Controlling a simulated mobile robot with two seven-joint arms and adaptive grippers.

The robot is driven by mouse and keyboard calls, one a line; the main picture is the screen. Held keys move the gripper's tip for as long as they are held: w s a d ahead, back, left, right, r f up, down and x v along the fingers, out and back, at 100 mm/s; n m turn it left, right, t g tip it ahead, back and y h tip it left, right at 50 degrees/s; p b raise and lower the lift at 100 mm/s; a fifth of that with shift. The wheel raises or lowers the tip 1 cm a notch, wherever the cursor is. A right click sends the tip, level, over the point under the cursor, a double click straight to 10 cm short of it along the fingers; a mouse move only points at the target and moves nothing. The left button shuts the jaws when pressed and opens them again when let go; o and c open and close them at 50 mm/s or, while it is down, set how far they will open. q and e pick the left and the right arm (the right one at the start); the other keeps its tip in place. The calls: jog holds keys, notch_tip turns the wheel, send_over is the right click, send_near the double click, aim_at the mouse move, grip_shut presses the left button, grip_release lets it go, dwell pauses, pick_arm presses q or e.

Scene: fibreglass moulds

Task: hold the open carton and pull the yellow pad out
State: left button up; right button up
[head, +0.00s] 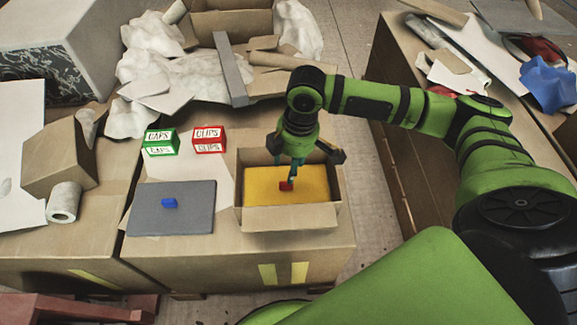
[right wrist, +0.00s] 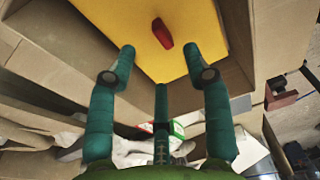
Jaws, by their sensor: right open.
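The open carton (head: 290,217) stands at the front right of the cardboard work surface, with its flaps spread. The yellow pad (head: 315,187) lies flat inside it, with a small red grip (head: 286,185) near its middle. In the right wrist view the yellow pad (right wrist: 200,25) and the red grip (right wrist: 162,33) show ahead of the fingers. My right gripper (head: 288,172) reaches down over the carton, close to the red grip. Its teal fingers (right wrist: 160,65) are spread and hold nothing; whether any finger touches the pad, I cannot tell. My left gripper is not in view.
A grey plate (head: 185,218) with a blue grip lies left of the carton. A green CAPS box (head: 160,142) and a red CLIPS box (head: 209,140) stand behind. A gap separates the right-hand boxes.

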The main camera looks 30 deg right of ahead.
aim_at(286, 188)
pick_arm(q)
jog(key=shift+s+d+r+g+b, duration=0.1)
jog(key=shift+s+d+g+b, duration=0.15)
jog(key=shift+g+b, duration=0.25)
pick_arm(e)
jog(key=f, duration=0.6)
jog(key=shift+w+a+f, duration=0.15)
jog(key=shift+a+f, duration=0.15)
jog(key=shift+a, duration=0.1)
jog(key=shift+c, duration=0.4)
grip_shut()
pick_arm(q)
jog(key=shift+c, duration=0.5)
